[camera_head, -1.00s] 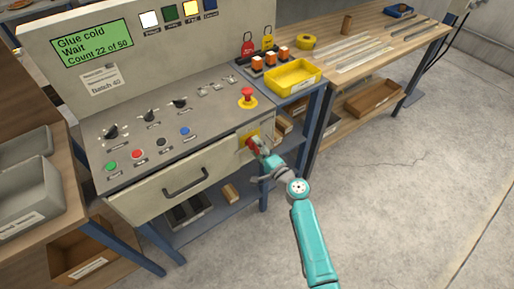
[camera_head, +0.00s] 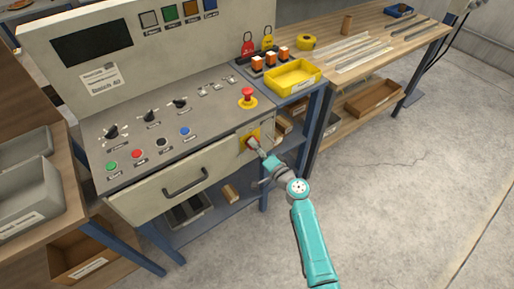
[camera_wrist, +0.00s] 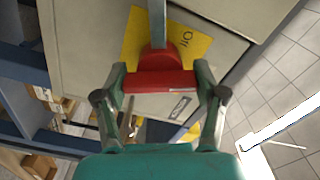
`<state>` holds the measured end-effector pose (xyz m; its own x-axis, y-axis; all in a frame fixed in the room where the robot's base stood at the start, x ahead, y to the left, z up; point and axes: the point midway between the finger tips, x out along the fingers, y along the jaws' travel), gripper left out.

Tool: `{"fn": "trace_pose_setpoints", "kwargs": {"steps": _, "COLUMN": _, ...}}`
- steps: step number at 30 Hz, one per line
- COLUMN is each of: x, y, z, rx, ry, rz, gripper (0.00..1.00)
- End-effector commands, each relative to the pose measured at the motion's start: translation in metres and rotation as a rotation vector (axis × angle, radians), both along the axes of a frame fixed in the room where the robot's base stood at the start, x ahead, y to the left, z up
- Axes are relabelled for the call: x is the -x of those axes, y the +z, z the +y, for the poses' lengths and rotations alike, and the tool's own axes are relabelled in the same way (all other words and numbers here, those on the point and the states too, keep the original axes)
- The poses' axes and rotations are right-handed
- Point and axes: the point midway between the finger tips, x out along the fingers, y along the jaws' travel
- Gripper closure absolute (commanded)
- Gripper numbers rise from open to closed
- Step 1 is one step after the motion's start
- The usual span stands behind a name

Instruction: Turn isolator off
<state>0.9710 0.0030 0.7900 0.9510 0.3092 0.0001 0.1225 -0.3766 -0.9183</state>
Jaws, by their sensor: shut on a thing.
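The isolator is a red rotary handle on a yellow plate on the front of the machine cabinet. In the head view the handle (camera_head: 251,142) is partly hidden by my gripper (camera_head: 258,149). In the wrist view the red handle (camera_wrist: 160,82) lies crosswise between the two fingers of my gripper (camera_wrist: 160,84), which is shut on it. The yellow plate (camera_wrist: 195,40) carries dark lettering, partly hidden, and a grey bar crosses in front of it. The machine's display (camera_head: 92,43) is dark.
A red emergency stop (camera_head: 247,96) stands on the panel above the isolator. A drawer handle (camera_head: 186,182) sticks out to the left. A yellow bin (camera_head: 292,77) and a wooden bench (camera_head: 400,40) are behind. The floor to the right is clear.

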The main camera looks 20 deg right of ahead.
Motion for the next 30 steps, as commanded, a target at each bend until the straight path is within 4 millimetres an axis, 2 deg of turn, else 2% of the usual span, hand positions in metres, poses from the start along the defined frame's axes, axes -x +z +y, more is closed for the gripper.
{"fn": "trace_pose_setpoints", "kwargs": {"steps": 30, "x": 0.0002, "y": -0.0009, "z": -0.0001, "rx": 0.891, "ry": 0.000, "rz": -0.288, "gripper": 0.93}}
